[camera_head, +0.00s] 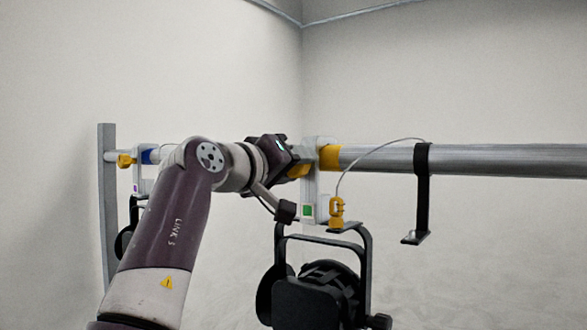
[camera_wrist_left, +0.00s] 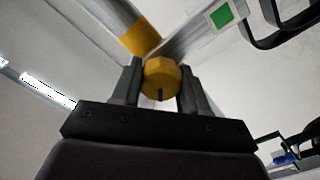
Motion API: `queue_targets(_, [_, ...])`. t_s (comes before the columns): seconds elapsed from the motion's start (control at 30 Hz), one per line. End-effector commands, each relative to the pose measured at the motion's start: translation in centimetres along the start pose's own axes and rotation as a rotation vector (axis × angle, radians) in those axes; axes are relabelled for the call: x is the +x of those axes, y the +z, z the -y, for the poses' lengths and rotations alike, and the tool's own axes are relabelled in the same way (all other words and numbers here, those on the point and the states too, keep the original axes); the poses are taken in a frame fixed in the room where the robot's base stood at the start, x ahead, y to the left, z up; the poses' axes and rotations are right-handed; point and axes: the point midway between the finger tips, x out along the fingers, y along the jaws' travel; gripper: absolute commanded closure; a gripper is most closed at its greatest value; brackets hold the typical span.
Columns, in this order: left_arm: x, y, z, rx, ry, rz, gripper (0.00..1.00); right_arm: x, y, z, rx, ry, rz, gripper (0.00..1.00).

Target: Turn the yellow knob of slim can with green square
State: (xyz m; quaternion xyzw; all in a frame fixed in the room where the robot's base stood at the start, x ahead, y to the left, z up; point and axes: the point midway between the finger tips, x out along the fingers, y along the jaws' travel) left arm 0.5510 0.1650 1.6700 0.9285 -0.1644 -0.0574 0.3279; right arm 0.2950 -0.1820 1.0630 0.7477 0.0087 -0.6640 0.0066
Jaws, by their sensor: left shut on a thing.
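The can with the green square (camera_head: 308,211) is a black lamp (camera_head: 318,305) in a black yoke, hanging under a pale clamp on the pipe. The green square also shows in the left wrist view (camera_wrist_left: 222,16). Its yellow knob (camera_wrist_left: 162,80) is a faceted knob with a dark slot. My left gripper (camera_wrist_left: 160,72) has one finger on each side of the knob and is shut on it. In the head view the knob (camera_head: 299,171) is partly hidden by my left gripper (camera_head: 290,162). My right gripper is not in view.
A grey metal pipe (camera_head: 480,160) runs across, with a yellow band (camera_head: 330,157) beside the clamp. A yellow safety hook (camera_head: 337,212) on a cable and a black strap (camera_head: 423,190) hang to the right. Another clamp with a yellow knob (camera_head: 125,161) stands left, near a grey post (camera_head: 106,220).

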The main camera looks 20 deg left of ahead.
Motion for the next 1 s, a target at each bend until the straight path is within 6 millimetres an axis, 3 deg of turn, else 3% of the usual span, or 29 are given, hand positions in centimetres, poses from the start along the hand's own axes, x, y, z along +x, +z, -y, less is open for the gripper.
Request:
queue_targets(0.4, [0.10, 0.08, 0.05, 0.178, 0.000, 0.001, 0.87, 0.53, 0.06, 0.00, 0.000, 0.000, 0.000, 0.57])
queue_targets(0.97, [0.07, 0.09, 0.04, 0.202, -0.001, 0.003, 0.87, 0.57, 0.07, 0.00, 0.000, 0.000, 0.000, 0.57])
queue_targets(1.0, [0.08, 0.09, 0.04, 0.202, -0.001, 0.003, 0.43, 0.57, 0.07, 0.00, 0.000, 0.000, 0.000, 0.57])
